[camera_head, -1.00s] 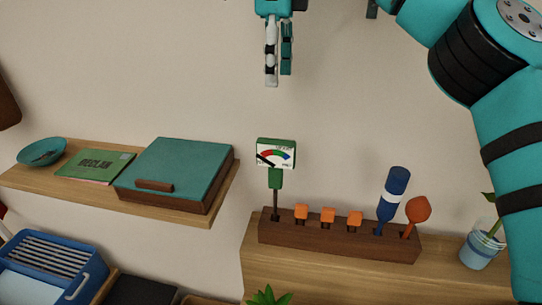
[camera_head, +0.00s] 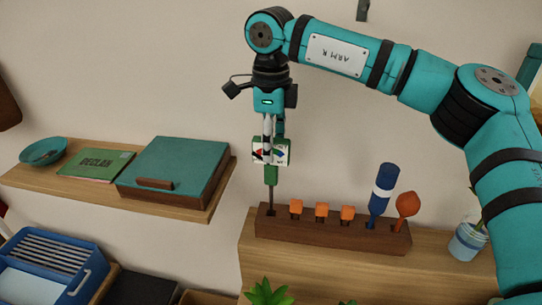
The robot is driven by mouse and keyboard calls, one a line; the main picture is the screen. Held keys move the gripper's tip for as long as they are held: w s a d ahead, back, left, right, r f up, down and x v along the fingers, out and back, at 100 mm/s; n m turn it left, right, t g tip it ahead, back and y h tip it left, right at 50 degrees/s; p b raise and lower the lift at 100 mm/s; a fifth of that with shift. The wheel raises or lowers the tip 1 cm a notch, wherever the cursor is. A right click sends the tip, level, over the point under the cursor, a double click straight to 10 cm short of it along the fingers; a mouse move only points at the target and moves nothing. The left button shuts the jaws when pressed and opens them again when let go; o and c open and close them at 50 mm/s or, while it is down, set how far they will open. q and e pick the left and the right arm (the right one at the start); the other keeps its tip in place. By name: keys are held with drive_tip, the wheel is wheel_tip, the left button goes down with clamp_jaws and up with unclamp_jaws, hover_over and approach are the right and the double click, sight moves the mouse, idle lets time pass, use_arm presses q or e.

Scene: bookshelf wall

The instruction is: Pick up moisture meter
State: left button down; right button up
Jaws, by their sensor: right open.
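The moisture meter (camera_head: 271,175) stands upright at the left end of a dark wooden block (camera_head: 330,236), its thin probe going down into the block. Its green head has a white dial with coloured bands. My right gripper (camera_head: 272,155) points down from above, with its fingers at the meter's head and partly covering the dial. The gripper is open; I cannot tell whether a finger touches the meter. My left gripper is not in view.
The block also holds several small orange pieces (camera_head: 322,210), a blue tool (camera_head: 382,190) and an orange tool (camera_head: 406,206). A glass with a plant (camera_head: 467,241) stands to the right. A shelf (camera_head: 190,206) at left bears a teal box (camera_head: 176,168), a green book (camera_head: 95,162) and a bowl (camera_head: 43,151).

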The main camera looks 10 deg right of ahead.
drive_tip(key=shift+d+f, duration=0.1)
drive_tip(key=shift+f, duration=0.6)
clamp_jaws()
